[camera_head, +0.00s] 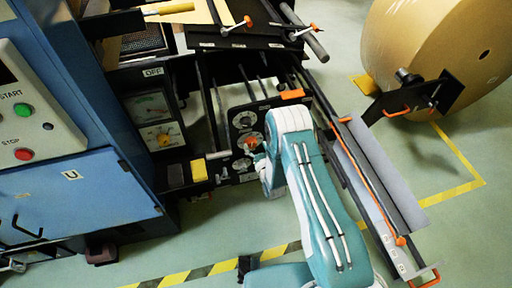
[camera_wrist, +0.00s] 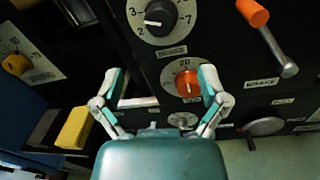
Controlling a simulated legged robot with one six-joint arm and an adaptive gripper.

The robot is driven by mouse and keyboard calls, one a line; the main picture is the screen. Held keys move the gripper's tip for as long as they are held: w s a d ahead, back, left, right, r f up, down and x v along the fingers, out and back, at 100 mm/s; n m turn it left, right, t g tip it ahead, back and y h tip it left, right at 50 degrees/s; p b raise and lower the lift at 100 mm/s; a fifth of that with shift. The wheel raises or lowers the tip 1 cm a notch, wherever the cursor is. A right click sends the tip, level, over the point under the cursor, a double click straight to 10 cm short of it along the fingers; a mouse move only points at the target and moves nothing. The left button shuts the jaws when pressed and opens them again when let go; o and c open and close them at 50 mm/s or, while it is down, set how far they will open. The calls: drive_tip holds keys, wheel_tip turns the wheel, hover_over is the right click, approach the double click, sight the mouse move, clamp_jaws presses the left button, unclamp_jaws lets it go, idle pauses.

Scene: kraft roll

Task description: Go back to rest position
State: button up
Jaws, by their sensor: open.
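My gripper (camera_wrist: 163,88) is open in the wrist view, its two teal and white fingers spread on either side of an orange-red knob (camera_wrist: 188,83) on a white dial. Nothing is held. I cannot tell how far the fingertips are from the panel. A black knob (camera_wrist: 160,16) on a larger numbered dial is above it. In the head view my teal arm reaches up to the black control panel (camera_head: 234,118), and my gripper is mostly hidden beside the orange knob (camera_head: 252,141).
An orange-tipped lever (camera_wrist: 272,38) labelled brake juts out at the right of the panel. A yellow block (camera_wrist: 75,128) is at the lower left. In the head view, a blue cabinet (camera_head: 90,195) stands left and a large kraft roll (camera_head: 430,45) right. Striped tape marks the floor.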

drive_tip(key=shift+s+d, duration=0.2)
drive_tip(key=shift+s, duration=0.35)
